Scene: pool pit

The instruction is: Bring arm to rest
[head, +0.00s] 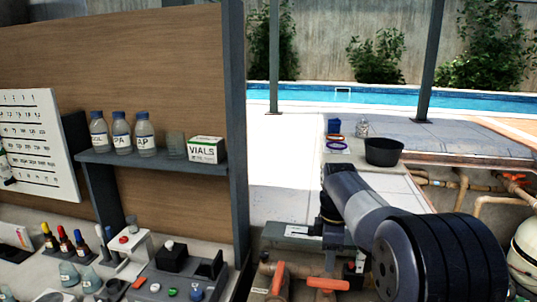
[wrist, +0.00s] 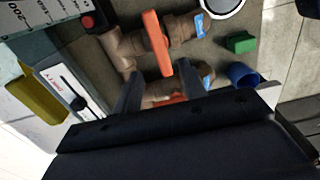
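My arm (head: 370,215) reaches out over the pipework and bends down at the right of the head view. My gripper (wrist: 162,62) shows in the wrist view with its two dark fingers apart and nothing held between them. An orange valve handle (wrist: 157,43) lies beyond the fingertips. A second orange handle (wrist: 168,99) is partly hidden behind the fingers and the gripper body. Whether the fingers touch either handle I cannot tell. In the head view the fingers cannot be made out.
Two orange handles (head: 278,278) (head: 327,284) sit on pipes below the arm. A black bowl (head: 383,152) stands on the ledge behind. A shelf (head: 150,162) with bottles and a vials box (head: 206,149) is left. A blue cup (wrist: 243,75) and green block (wrist: 240,43) lie near the gripper.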

